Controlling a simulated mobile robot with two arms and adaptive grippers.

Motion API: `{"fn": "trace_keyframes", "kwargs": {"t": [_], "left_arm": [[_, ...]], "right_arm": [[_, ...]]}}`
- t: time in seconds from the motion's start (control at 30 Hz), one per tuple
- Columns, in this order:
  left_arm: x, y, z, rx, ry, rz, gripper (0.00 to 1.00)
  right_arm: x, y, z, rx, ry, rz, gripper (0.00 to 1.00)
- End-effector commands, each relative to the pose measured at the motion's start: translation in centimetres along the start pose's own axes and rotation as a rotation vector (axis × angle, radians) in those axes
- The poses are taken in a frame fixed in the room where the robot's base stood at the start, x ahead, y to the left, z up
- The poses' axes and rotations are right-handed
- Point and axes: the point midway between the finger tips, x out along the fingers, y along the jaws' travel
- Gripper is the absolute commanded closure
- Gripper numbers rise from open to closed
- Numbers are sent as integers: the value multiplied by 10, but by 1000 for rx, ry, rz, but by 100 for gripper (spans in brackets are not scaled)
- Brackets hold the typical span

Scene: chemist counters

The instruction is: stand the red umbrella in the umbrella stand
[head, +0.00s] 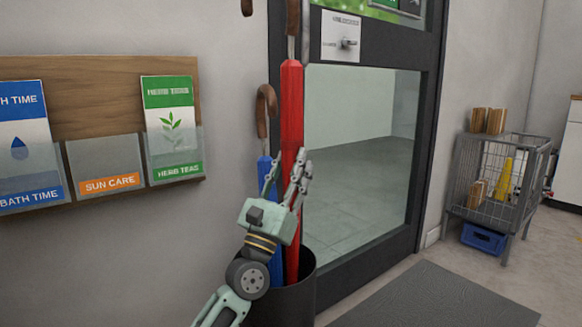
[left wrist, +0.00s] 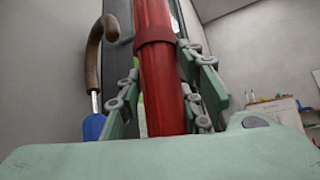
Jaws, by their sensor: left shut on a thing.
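The red umbrella (head: 291,110) is upright, with its brown handle (head: 293,15) cut off by the top of the head view. My left gripper (head: 286,172) is shut around its red canopy, and the left wrist view shows the red shaft (left wrist: 155,60) between the fingers. The dark round umbrella stand (head: 300,302) is below, partly behind my left arm. The umbrella's lower part runs down inside the stand's opening. Whether its tip touches the bottom is hidden. My right gripper is not in view.
A blue umbrella (head: 277,265) with a brown hooked handle (head: 265,108) stands in the same stand, just left of the red one. A glass door (head: 360,150) is behind. A leaflet rack (head: 105,185) hangs at left; a wire cart (head: 500,180) stands at right.

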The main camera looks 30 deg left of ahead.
Motion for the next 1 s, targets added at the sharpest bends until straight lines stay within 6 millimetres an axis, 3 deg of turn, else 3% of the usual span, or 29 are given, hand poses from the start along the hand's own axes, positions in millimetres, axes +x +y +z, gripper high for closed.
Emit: {"fn": "trace_keyframes", "kwargs": {"t": [0.33,0.37,0.6,1.0], "left_arm": [[0,0,1,1,-4,1,100],[0,0,1,1,-4,1,65],[0,0,0,1,-2,0,44],[-7,0,-3,1,4,-1,44]], "right_arm": [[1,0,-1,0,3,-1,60],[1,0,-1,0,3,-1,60],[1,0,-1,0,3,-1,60],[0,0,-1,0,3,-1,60]]}}
